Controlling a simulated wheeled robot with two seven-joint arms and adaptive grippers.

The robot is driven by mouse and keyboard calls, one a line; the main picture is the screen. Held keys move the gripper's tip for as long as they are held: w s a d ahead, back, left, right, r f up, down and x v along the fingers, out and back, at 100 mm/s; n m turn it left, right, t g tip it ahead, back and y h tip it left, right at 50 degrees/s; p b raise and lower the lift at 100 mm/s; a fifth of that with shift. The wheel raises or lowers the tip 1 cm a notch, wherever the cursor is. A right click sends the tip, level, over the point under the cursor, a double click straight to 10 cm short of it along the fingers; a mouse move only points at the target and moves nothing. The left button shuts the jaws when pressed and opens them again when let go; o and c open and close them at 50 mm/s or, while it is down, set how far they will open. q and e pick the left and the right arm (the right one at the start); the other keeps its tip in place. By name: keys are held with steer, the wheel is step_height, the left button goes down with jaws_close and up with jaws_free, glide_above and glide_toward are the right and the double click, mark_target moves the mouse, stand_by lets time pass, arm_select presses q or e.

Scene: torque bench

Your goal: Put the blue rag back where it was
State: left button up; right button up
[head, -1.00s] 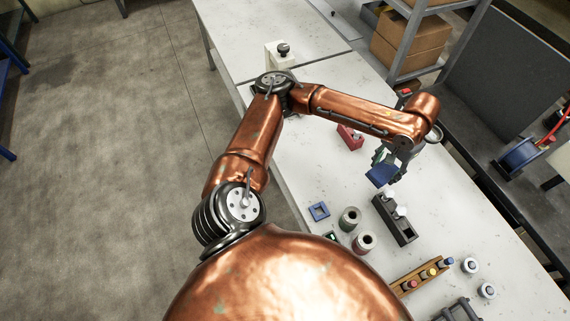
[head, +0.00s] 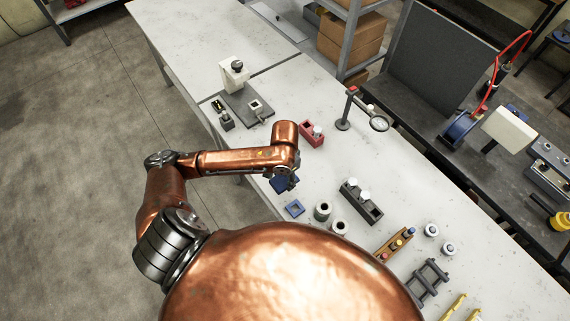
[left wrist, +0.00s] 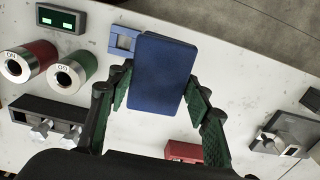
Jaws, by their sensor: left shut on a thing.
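The blue rag (head: 282,185) is a flat, dark blue rectangle. It is between the fingers of my left gripper (head: 289,182), near the bench's left edge and just behind a small blue square frame (head: 294,208). In the left wrist view, the rag (left wrist: 165,72) fills the space between the green-padded fingers of the left gripper (left wrist: 161,88), which are shut on it. The rag partly covers the right side of the blue frame (left wrist: 123,40) there. I cannot tell how high the rag is above the bench. My right gripper is not in view.
Two canisters (head: 323,211) and a dark block with white knobs (head: 361,202) stand right of the blue frame. A red block (head: 311,134) and a magnifier stand (head: 343,124) are farther back. A grey plate with a white fixture (head: 234,74) is at back left. The bench between is clear.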

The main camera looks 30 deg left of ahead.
arm_select(q)
steer(key=shift+s+a, duration=0.35)
steer(key=shift+s, duration=0.25)
steer(key=w+a+f, duration=0.1)
steer(key=w+f, duration=0.2)
steer(key=w, duration=0.1)
steer(key=w+a+f, duration=0.2)
steer(key=w+f, duration=0.1)
steer(key=w, duration=0.1)
steer(key=w+a+f+p, duration=0.1)
steer(key=w+a+f, duration=0.1)
steer(key=w+f, duration=0.1)
steer(key=shift+w, duration=0.4)
steer(key=shift+w+a+f, duration=0.1)
steer(key=shift+w+f, duration=0.25)
steer(key=shift+f, duration=0.1)
steer(key=shift+w+a+f, duration=0.1)
steer(key=shift+f, duration=1.5)
steer(key=o, duration=1.2)
steer(key=shift+f, duration=0.15)
